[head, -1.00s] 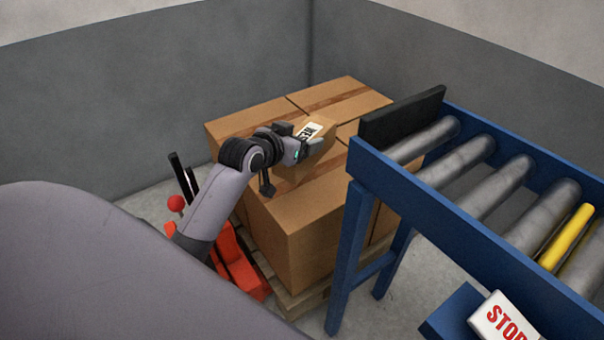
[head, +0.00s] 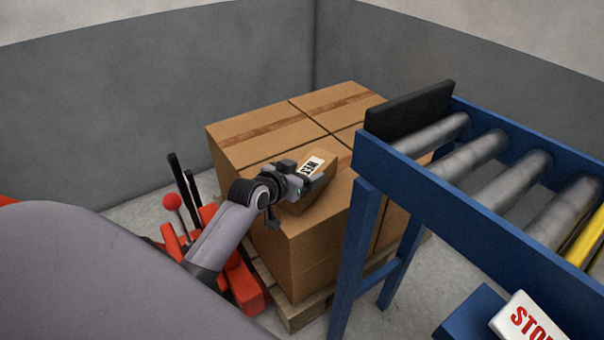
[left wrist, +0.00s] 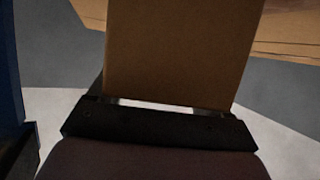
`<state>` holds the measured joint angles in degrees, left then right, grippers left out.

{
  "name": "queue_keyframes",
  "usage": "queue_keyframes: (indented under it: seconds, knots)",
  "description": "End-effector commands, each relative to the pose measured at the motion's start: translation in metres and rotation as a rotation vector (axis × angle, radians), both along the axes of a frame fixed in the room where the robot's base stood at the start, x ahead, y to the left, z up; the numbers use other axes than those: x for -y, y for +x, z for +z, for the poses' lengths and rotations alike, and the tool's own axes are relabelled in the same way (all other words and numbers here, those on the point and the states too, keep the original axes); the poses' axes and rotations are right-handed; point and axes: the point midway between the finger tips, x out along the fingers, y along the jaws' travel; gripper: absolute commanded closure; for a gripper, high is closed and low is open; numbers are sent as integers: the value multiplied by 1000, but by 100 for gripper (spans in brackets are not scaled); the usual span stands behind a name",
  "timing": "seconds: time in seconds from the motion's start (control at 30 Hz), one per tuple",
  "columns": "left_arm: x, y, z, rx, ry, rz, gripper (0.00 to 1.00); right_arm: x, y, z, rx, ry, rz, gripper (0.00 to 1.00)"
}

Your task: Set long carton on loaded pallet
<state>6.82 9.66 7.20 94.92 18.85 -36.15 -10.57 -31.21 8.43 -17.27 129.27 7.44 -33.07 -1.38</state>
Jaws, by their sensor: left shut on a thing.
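The long carton (head: 321,185) is a brown box with a white printed label. My left gripper (head: 304,181) is shut on it in the head view, at the near part of the loaded pallet's top. The carton also fills the upper middle of the left wrist view (left wrist: 180,50), between the jaws (left wrist: 160,108). The loaded pallet (head: 285,308) is wooden and bears several large brown cartons (head: 258,131). Whether the held carton touches the cartons below it, I cannot tell. My right gripper is not in view.
A blue roller conveyor (head: 455,190) with a black end plate (head: 410,110) stands close on the right. A red pallet jack (head: 245,282) with an upright handle is at the pallet's left. A STOP sign (head: 528,322) is at lower right. Grey walls stand behind.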

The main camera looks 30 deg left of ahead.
Motion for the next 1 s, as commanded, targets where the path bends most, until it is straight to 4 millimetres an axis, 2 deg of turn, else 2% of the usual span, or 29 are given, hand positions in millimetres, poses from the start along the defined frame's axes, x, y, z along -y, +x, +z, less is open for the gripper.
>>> queue_keyframes:
  seconds: [0.1,0.13,0.2,0.57,0.73,1.0]
  knots:
    - [0,1,-2,4,0,0,66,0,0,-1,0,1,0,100]
    - [0,0,-4,0,0,0,18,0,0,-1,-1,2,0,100]
    - [0,0,-4,-1,0,0,0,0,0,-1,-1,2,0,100]
    - [0,-4,3,-1,1,0,0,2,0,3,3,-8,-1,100]
    - [0,-26,14,-1,2,-1,0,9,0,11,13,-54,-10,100]
    - [0,-73,33,-2,3,-1,0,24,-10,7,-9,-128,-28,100]
